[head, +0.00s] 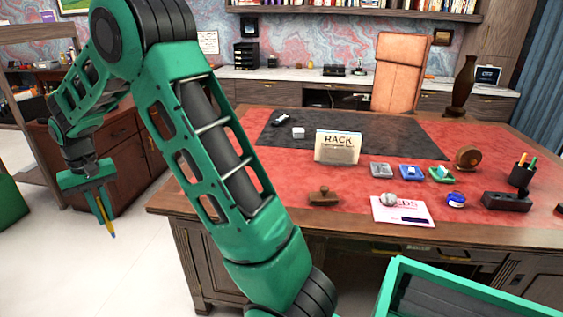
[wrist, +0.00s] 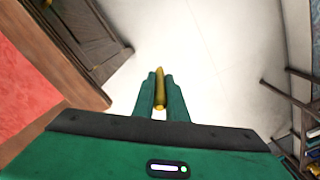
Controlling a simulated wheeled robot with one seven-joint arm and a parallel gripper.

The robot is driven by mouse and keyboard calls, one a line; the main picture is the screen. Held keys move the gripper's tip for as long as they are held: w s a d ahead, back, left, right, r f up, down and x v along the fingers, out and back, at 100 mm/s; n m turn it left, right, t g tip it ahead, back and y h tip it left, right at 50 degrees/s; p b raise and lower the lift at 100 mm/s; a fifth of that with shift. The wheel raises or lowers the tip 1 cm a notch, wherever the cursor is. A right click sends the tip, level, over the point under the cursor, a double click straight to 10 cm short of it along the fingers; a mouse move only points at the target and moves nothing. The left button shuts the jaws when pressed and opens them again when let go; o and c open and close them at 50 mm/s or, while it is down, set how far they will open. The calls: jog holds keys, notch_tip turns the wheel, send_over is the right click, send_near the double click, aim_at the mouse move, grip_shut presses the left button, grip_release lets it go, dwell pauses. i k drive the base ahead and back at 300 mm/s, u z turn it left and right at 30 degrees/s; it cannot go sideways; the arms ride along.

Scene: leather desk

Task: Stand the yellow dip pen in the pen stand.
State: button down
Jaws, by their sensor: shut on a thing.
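My gripper (head: 100,207) hangs at the left of the head view, over the floor beside the desk. In the wrist view the pen (wrist: 159,76) shows between the two green fingers (wrist: 160,98). On the right of the desk stand a dark low block (head: 507,202) and a black cup (head: 521,177) with several pens in it. I cannot tell for certain which is the pen stand. Both are far from my gripper.
The red-topped desk (head: 265,185) has a wooden edge. On it are a RACK sign (head: 338,147), a brown stamp (head: 323,197), a pink-and-white paper (head: 402,212), an ink-blue jar (head: 456,200) and a round wooden item (head: 468,158). The floor under my gripper is clear.

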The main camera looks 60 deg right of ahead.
aim_at(491, 205)
jog(key=z, duration=0.05)
jog(key=k, duration=1.35)
jog(key=z, duration=1.15)
